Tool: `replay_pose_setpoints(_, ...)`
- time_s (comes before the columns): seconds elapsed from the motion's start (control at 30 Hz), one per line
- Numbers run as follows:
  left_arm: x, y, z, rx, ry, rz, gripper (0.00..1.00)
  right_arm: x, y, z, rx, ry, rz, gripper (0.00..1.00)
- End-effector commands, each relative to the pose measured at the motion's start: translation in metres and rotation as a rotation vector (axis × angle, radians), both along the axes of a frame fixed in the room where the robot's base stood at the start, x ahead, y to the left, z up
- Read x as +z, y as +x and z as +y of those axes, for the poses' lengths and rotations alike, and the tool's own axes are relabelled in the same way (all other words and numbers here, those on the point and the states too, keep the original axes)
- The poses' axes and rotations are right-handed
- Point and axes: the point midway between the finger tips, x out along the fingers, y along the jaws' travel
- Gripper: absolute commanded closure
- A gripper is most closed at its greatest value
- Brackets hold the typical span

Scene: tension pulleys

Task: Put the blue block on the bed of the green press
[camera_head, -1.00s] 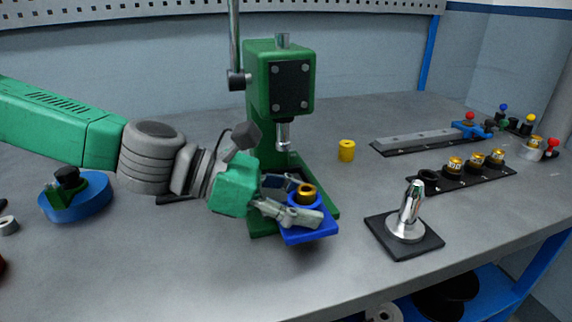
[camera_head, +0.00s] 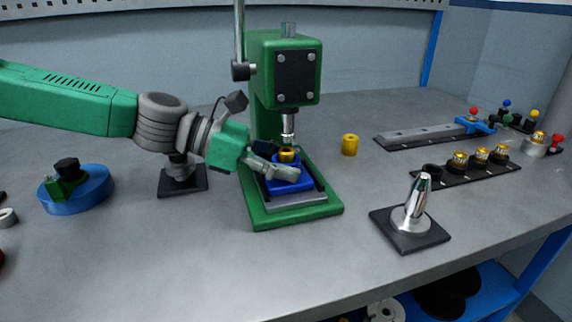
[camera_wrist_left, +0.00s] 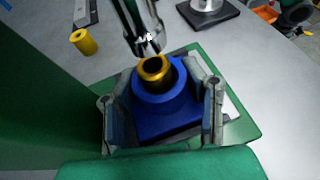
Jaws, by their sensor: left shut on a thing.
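The blue block (camera_head: 287,184) has a square base and a round collar with a brass ring (camera_head: 287,155) in it. It is at the bed (camera_head: 296,203) of the green press (camera_head: 272,85), below the ram (camera_head: 289,127). My left gripper (camera_head: 272,168) is shut on the block. In the left wrist view the fingers grip both sides of the blue block (camera_wrist_left: 168,118), and the ram tip is close to the brass ring (camera_wrist_left: 154,69). Whether the block's underside touches the bed cannot be told. My right gripper is not in view.
A chrome post on a black plate (camera_head: 408,230) stands right of the press. A yellow cylinder (camera_head: 350,144) stands behind it. A black rack (camera_head: 468,168) with brass parts lies further right. A blue round fixture (camera_head: 80,192) is at the left. The front table is clear.

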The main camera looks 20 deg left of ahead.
Motion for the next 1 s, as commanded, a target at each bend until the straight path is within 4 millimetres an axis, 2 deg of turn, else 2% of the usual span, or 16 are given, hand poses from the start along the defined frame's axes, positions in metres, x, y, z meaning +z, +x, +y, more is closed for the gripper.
replay_pose_setpoints(0.13,0.001,0.001,-0.001,0.002,0.001,-0.002,1.0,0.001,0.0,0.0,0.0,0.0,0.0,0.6)
replay_pose_setpoints(0.17,0.0,0.001,0.0,0.003,0.002,0.0,0.51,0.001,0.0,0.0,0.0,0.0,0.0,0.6)
replay_pose_setpoints(0.2,0.0,0.001,0.0,0.003,0.002,0.0,0.41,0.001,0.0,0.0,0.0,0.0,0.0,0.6)
replay_pose_setpoints(0.5,0.001,0.0,0.001,0.002,0.0,-0.001,0.41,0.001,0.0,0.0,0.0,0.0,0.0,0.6)
replay_pose_setpoints(0.63,0.006,-0.002,0.009,0.005,0.001,-0.002,0.41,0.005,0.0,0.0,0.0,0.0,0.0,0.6)
replay_pose_setpoints(0.77,0.016,-0.009,0.028,0.006,-0.001,-0.003,0.41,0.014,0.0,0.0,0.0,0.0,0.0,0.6)
replay_pose_setpoints(1.0,0.037,-0.025,0.073,0.005,0.0,-0.005,0.41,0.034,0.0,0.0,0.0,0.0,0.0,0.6)
